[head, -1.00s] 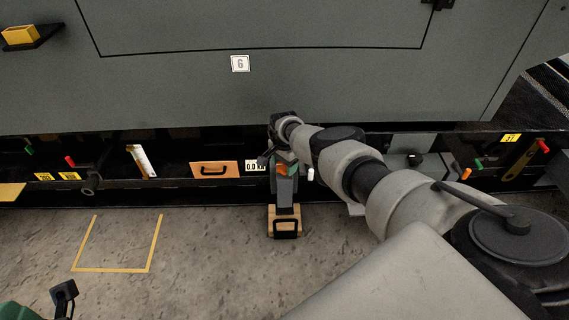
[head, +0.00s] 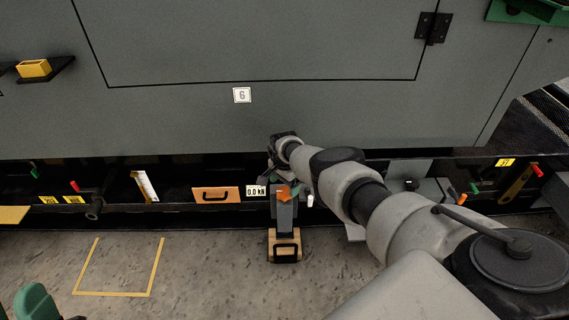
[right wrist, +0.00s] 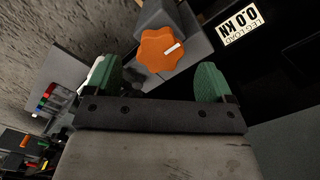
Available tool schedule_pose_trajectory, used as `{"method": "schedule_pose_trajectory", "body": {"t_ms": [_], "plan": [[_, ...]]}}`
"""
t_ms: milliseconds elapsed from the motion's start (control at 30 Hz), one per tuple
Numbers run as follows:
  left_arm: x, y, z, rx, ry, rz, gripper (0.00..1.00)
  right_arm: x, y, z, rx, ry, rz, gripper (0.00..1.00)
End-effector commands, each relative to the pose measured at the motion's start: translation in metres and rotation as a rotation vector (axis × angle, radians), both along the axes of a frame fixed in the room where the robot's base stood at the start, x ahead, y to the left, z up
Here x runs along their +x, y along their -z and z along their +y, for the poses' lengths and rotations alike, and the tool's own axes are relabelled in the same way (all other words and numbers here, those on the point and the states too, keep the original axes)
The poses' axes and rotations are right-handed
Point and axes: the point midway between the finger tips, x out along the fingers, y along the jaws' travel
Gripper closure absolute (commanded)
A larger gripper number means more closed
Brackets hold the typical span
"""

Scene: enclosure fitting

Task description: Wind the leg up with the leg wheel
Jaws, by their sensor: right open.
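The leg wheel is an orange lobed knob (right wrist: 162,52) with a white mark, on the grey leg head. In the head view the wheel (head: 284,193) shows partly on the grey leg (head: 285,217). The leg stands over a wooden block (head: 270,250) with a black handle. My right gripper (right wrist: 160,84) is open, its green fingers apart, with the wheel ahead of the gap and nothing between them. In the head view it (head: 279,158) is small and partly hidden at the leg's top. A green part of my left gripper (head: 36,302) shows at the lower left; its jaws are unclear.
A load display (head: 256,190) beside the leg reads 0.0 kN. An orange drawer-like panel (head: 215,195) with a handle sits left of it. The big grey enclosure (head: 240,130) hangs above. A yellow floor outline (head: 112,293) encloses bare floor at the left.

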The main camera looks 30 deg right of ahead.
Motion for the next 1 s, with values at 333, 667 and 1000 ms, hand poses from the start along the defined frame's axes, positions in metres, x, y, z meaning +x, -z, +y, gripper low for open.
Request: {"method": "schedule_pose_trajectory", "body": {"t_ms": [333, 667, 1000], "plan": [[0.038, 0.032, -0.003, 0.119, -0.022, 0.398, 0.57, 0.000, -0.019, 0.000, 0.000, 0.000, 0.000, 0.17], [0.053, 0.077, 0.001, 0.222, -0.042, 0.774, 0.57, 0.000, -0.036, 0.000, 0.000, 0.000, 0.000, 0.17], [0.044, 0.126, 0.013, 0.320, -0.062, 1.166, 0.57, 0.000, -0.053, 0.000, 0.000, 0.000, 0.000, 0.17]]}}
